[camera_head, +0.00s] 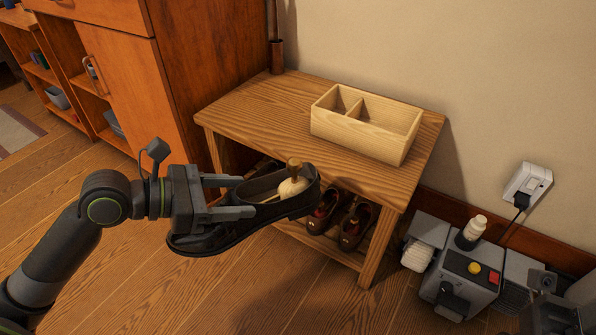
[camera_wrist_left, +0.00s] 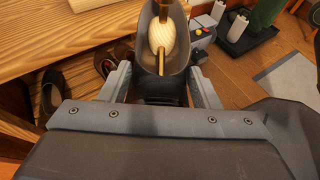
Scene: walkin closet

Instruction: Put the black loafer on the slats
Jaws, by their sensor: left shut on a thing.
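The black loafer (camera_head: 215,237) is held in the air in front of the wooden bench, with a wooden shoe tree (camera_head: 293,186) inside it. My left gripper (camera_head: 246,197) is shut on it, one finger on each side. In the left wrist view the loafer (camera_wrist_left: 146,72) shows between the fingers (camera_wrist_left: 160,88), shoe tree in its opening. The slats are the low shelf under the bench (camera_head: 318,243); a pair of brown shoes (camera_head: 354,227) sits on it at the right. Its left part is mostly hidden behind the loafer and gripper.
A pale two-compartment wooden box (camera_head: 366,136) stands on the bench top (camera_head: 258,112). A bench leg (camera_head: 378,250) stands at the front right. A grey machine (camera_head: 458,270) is on the floor to the right. An orange-brown cabinet (camera_head: 130,85) stands at the left.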

